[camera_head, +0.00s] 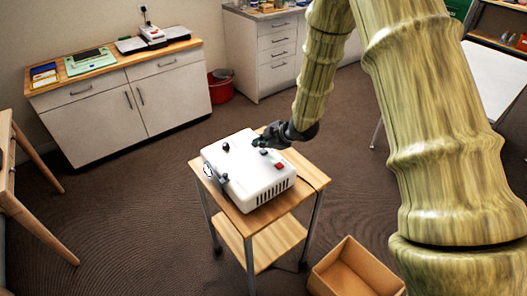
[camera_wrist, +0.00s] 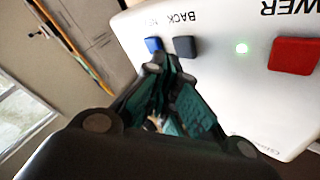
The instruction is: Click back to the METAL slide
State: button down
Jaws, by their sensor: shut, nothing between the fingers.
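The white projector (camera_head: 245,180) sits on top of a small wooden cart. My gripper (camera_head: 259,143) is over the projector's far right part. In the wrist view my gripper (camera_wrist: 160,62) is shut and empty, its tips close to the blue and grey buttons. I cannot tell whether they touch. No projected slide is in view.
The wooden cart (camera_head: 310,178) stands in open carpet. An open cardboard box (camera_head: 355,268) is on the floor at its right front. A red bin (camera_head: 222,88) and white cabinets (camera_head: 130,100) stand behind. A wooden table (camera_head: 30,210) is at the left.

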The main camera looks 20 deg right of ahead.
aim_at(261, 153)
jog(key=shift+f, duration=0.25)
jog(key=shift+f, duration=0.15)
jog(key=shift+f+b, duration=0.45)
dwell(0.8)
jog(key=shift+r, duration=0.1)
dwell(0.3)
jog(key=shift+r+p, duration=0.65)
jog(key=shift+r, duration=0.1)
jog(key=shift+r+p, duration=1.9)
jog(key=shift+r, duration=0.65)
jog(key=shift+a+f, duration=0.1)
jog(key=shift+a, duration=0.05)
